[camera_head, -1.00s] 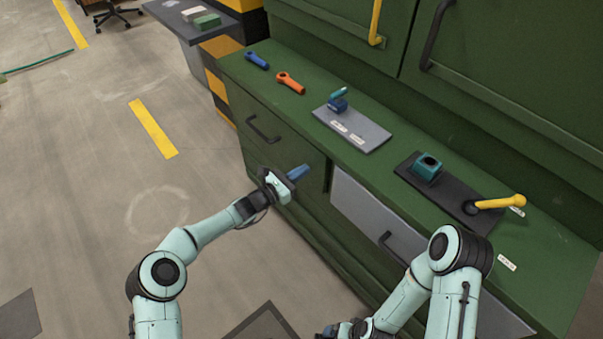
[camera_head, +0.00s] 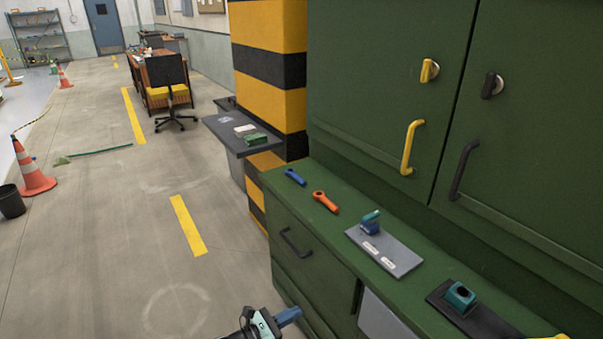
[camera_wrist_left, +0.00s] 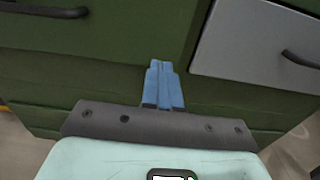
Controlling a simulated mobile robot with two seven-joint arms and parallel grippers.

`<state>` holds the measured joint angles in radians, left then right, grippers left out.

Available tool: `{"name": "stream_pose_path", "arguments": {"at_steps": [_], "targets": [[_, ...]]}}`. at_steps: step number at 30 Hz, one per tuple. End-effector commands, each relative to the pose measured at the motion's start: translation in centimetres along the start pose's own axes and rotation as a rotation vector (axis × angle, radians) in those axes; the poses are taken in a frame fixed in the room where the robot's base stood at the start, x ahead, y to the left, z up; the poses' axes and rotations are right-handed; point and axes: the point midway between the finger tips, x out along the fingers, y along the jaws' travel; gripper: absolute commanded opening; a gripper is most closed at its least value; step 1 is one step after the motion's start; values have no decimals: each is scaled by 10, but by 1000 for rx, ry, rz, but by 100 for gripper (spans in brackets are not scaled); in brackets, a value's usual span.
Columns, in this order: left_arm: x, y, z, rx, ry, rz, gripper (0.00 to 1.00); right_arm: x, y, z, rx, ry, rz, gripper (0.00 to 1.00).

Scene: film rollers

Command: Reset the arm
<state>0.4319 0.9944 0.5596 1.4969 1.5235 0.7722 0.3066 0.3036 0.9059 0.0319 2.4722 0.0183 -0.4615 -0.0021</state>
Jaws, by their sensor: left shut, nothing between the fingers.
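My left gripper (camera_head: 288,316) shows at the bottom of the head view, in front of the green cabinet's drawers. Its blue fingers are shut together with nothing between them. The left wrist view also shows the closed fingers (camera_wrist_left: 164,84) pointing at the drawer fronts, with a dark handle on each side. Most of my left arm is below the head view's edge. My right gripper is not in view.
The green counter (camera_head: 335,228) holds a blue tool (camera_head: 294,177), an orange tool (camera_head: 325,202), a grey plate (camera_head: 385,250) with a blue-teal part, and a dark plate with a teal block (camera_head: 460,297). Green cabinet doors rise behind.

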Motion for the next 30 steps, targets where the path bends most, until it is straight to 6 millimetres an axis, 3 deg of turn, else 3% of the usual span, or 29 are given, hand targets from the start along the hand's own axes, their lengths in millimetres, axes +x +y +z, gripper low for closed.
{"name": "stream_pose_path", "arguments": {"at_steps": [4,8,11,15,18,21,24,30], "targets": [[-6,-37,-25,51,132,-92,0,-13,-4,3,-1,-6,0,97],[-36,-102,-73,177,366,-277,0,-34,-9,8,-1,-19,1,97],[-80,-154,-109,318,553,-458,0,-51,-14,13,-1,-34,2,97],[-162,-214,-140,575,757,-747,0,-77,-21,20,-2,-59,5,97],[-224,-246,-140,805,832,-962,0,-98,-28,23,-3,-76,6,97],[-265,-264,-128,1015,830,-1120,0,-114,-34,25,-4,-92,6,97],[-287,-275,-112,1172,791,-1213,0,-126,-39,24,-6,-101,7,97],[-300,-285,-98,1310,734,-1270,0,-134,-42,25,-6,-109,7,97]]}}
